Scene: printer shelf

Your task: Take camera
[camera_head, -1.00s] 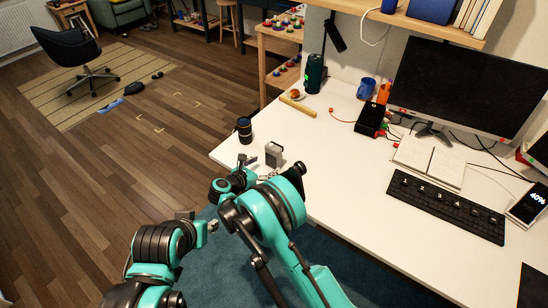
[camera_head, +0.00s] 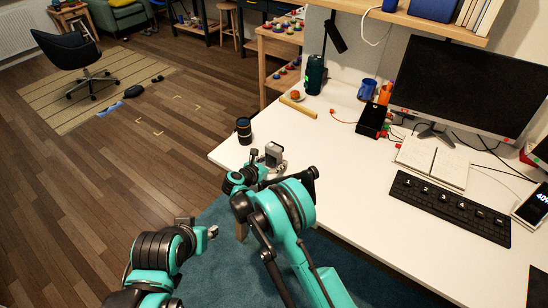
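A small grey boxy object, which looks like the camera (camera_head: 273,151), stands near the left front edge of the white desk. My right gripper (camera_head: 266,164) is right beside it, on its near left side. Its fingers look spread, with one left of the camera and the other near its lower front. Whether they touch it cannot be told, and the camera's base is partly hidden. My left gripper (camera_head: 198,228) is off the desk, low and to the left, above the floor. Its fingers are apart with nothing between them.
A black cylinder (camera_head: 244,131) stands at the desk corner, just left of the camera. A keyboard (camera_head: 448,206), an open notebook (camera_head: 432,161) and a monitor (camera_head: 465,90) are on the right.

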